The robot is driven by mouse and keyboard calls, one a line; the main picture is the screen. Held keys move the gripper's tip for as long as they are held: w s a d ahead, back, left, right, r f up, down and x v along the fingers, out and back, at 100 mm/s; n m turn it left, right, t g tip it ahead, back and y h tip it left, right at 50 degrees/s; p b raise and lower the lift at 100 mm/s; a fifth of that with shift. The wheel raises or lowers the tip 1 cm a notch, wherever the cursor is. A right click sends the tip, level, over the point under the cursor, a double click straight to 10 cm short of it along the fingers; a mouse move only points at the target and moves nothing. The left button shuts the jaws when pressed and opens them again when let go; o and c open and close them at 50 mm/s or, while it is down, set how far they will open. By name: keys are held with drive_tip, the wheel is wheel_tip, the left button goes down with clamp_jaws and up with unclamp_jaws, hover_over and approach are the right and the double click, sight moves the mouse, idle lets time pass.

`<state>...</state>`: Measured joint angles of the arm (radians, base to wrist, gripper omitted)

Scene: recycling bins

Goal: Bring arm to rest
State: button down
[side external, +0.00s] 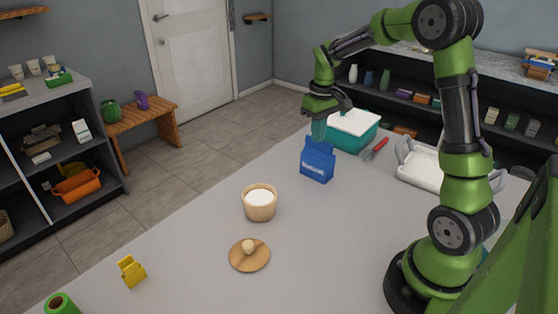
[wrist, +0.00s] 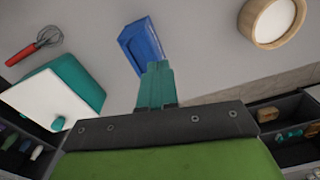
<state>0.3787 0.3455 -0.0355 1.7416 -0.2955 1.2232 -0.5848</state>
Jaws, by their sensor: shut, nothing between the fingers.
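My arm is green and black and stands at the right of the table (side external: 215,210). My gripper (side external: 319,130) is shut and empty, with its teal fingers together above the table, by the top of a blue bag (side external: 317,163) in the side view. In the wrist view my gripper (wrist: 156,68) points toward the blue bag (wrist: 139,45), whose lower part the fingertips overlap. I cannot tell whether they touch it.
A teal box with a white lid (side external: 352,128), a red-handled whisk (side external: 375,149) and a white tray (side external: 420,165) stand near the gripper. A wooden bowl of white stuff (side external: 259,203), a round board (side external: 249,256) and a yellow item (side external: 131,271) sit nearer the front.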

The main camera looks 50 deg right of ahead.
drive_tip(key=s+a+r+m+t+y, duration=0.1)
drive_tip(key=s+a+r+t, duration=0.2)
drive_tip(key=s+a+r, duration=0.2)
drive_tip(key=s+a+r+t, duration=0.3)
drive_tip(key=s+a+r, duration=0.2)
drive_tip(key=s+a, duration=0.5)
drive_tip(key=a, duration=0.4)
drive_tip(key=shift+a+r+m+t+y, duration=0.2)
drive_tip(key=shift+r+m+t+y, duration=0.05)
drive_tip(key=shift+m+t+y, duration=0.15)
